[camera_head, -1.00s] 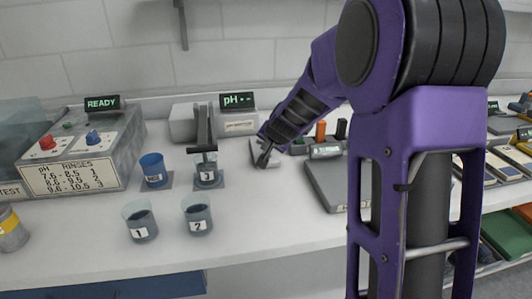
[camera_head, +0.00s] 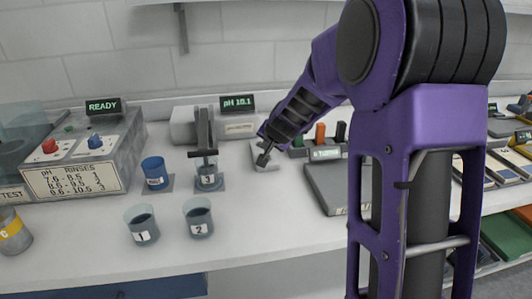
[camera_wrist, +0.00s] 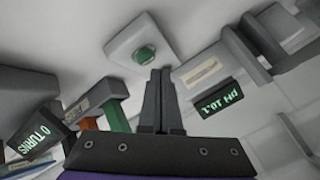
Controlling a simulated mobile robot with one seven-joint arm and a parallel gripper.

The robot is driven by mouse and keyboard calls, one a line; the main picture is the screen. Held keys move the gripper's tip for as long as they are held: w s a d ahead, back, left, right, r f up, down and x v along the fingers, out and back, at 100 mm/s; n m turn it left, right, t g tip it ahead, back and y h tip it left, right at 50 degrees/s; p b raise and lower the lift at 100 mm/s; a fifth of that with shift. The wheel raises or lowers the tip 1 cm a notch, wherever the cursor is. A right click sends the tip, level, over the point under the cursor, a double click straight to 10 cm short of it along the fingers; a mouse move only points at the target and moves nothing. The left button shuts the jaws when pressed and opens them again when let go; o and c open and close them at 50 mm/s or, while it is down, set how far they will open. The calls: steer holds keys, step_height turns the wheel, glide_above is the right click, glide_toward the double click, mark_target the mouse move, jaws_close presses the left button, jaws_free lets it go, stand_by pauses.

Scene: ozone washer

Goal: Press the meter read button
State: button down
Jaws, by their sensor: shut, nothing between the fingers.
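The meter read button is a green round button (camera_wrist: 144,56) on a white square pad (camera_wrist: 125,38) in the wrist view. In the head view the pad (camera_head: 268,164) sits on the bench, partly behind my gripper (camera_head: 264,158). My gripper is shut and empty, and its tips also show in the wrist view (camera_wrist: 160,73). The tips lie just beside the green button in that view; I cannot tell whether they touch it. The meter display (camera_head: 237,103) reads "pH 10.1"; it appears upside down in the wrist view (camera_wrist: 217,97).
Cup 3 (camera_head: 208,180) stands under the meter's probe stand (camera_head: 203,135). Cups 1 (camera_head: 142,226) and 2 (camera_head: 198,220) stand in front, and a blue cup (camera_head: 154,173) to the left. A grey flat device (camera_head: 333,187) lies right of the pad. The front bench middle is clear.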

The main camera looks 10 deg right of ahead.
step_height(320, 180, up, 5)
steer(key=p, duration=0.4)
stand_by(0.3)
stand_by(0.5)
